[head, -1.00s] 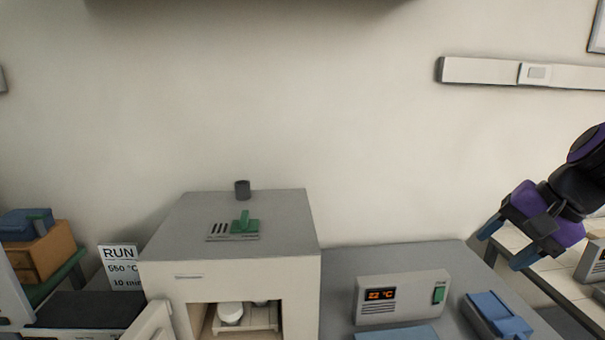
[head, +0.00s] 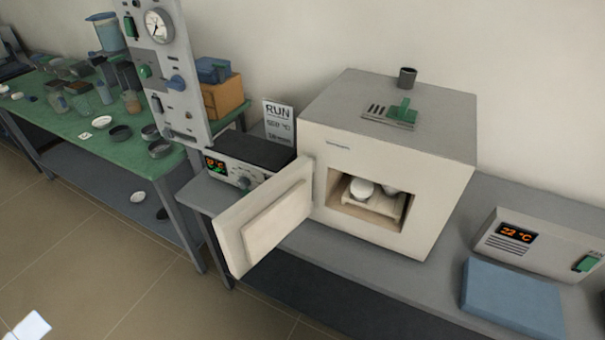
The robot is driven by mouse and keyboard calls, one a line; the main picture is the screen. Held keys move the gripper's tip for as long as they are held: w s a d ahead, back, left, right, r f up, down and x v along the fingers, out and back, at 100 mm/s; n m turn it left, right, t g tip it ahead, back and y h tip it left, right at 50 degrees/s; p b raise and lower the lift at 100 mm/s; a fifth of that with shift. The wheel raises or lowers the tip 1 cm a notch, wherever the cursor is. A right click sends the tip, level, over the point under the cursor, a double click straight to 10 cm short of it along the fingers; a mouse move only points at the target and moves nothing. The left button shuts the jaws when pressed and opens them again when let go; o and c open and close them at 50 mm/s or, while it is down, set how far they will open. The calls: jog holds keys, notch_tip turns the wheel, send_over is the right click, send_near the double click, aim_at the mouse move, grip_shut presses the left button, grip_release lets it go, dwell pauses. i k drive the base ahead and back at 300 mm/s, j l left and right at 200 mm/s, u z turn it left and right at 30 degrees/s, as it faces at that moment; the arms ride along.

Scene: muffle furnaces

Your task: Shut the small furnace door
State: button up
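The small furnace (head: 390,130) is a cream box with a grey top, standing on a grey bench. Its door (head: 268,217) is hinged at the left of the opening and stands wide open, swung out to the left past the bench's front edge. Inside the chamber (head: 400,227) a small shelf holds a white round crucible (head: 361,188) and another white piece beside it. My gripper is outside the head view now.
A controller reading 22 °C (head: 540,243) and a blue pad (head: 512,298) are right of the furnace. A RUN sign (head: 279,126) and a dark-topped device (head: 249,152) stand left behind the door. A green table (head: 84,135) with dishes is far left.

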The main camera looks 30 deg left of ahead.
aim_at(247, 231)
jog(key=j, duration=0.5)
jog(key=k+j+z, duration=0.1)
jog(key=j, duration=0.4)
jog(key=k+j, duration=0.1)
jog(key=j, duration=0.4)
jog(key=j+z, duration=0.1)
jog(key=j, duration=0.4)
jog(key=k+j, duration=0.15)
jog(key=j, duration=0.3)
jog(key=k+j+z, duration=0.1)
jog(key=j, duration=0.4)
jog(key=k+j, duration=0.1)
jog(key=j, duration=0.4)
jog(key=k+j+u, duration=0.35)
jog(key=j, duration=0.15)
